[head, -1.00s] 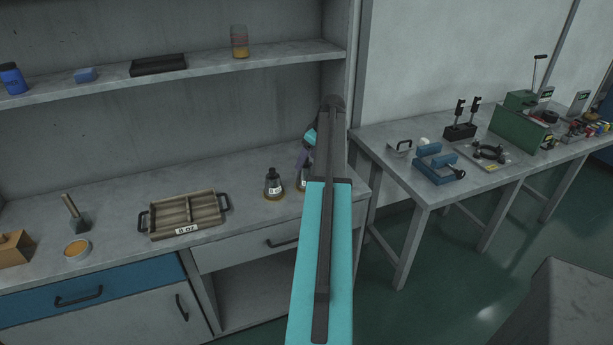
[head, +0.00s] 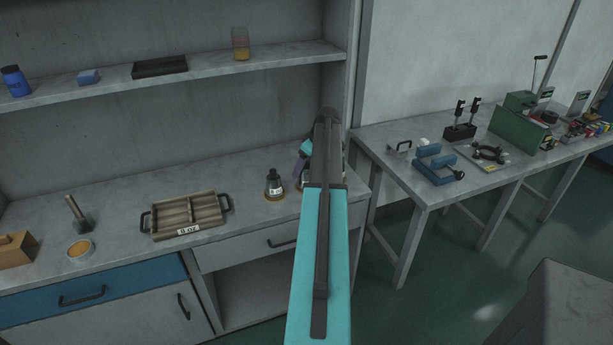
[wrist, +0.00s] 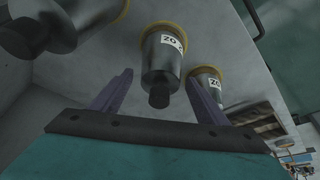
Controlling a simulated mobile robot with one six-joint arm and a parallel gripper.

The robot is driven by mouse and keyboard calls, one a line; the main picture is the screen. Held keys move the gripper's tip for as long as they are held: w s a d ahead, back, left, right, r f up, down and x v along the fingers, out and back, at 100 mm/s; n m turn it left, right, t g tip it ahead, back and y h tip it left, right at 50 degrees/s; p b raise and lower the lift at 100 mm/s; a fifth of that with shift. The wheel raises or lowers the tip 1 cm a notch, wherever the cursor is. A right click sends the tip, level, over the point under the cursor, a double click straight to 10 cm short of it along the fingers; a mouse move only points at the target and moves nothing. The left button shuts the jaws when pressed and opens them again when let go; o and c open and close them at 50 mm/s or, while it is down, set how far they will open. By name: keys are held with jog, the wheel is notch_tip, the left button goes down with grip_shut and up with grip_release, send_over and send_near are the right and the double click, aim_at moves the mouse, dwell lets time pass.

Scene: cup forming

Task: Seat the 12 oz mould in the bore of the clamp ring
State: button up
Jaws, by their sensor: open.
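My gripper (wrist: 160,78) is open, its two purple fingers spread with a dark metal mould (wrist: 162,62) in view between and beyond them. That mould has a tan base and a white label ending in "oz"; its number is not readable. I cannot tell whether the fingers reach around it. In the head view my gripper (head: 301,165) is at the bench's right end, largely hidden by my arm. One mould (head: 274,187) stands upright left of it; another is mostly hidden behind my arm. The clamp ring (head: 489,153), dark and round, lies on a plate on the right table.
In the wrist view other moulds stand at the right (wrist: 206,88) and upper left (wrist: 45,28). A divided wooden tray (head: 187,213) is on the bench. Blue cradle (head: 437,165), black stand (head: 460,130) and green machine (head: 517,128) surround the ring. A floor gap separates bench and table.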

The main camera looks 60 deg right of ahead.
jog(key=shift+x, duration=1.1)
jog(key=shift+d, duration=0.1)
jog(key=c, duration=1.6)
jog(key=shift+r, duration=0.1)
grip_shut()
jog(key=shift+r, duration=0.1)
jog(key=shift+r+b, duration=0.65)
jog(key=shift+r, duration=0.85)
jog(key=s+a+r+b, duration=0.1)
jog(key=s+a+b, duration=0.1)
jog(key=s, duration=0.5)
jog(key=s+a+b, duration=0.2)
jog(key=s+a, duration=0.2)
jog(key=s, duration=0.3)
jog(key=shift+s+r, duration=0.35)
jog(key=shift+s, duration=0.05)
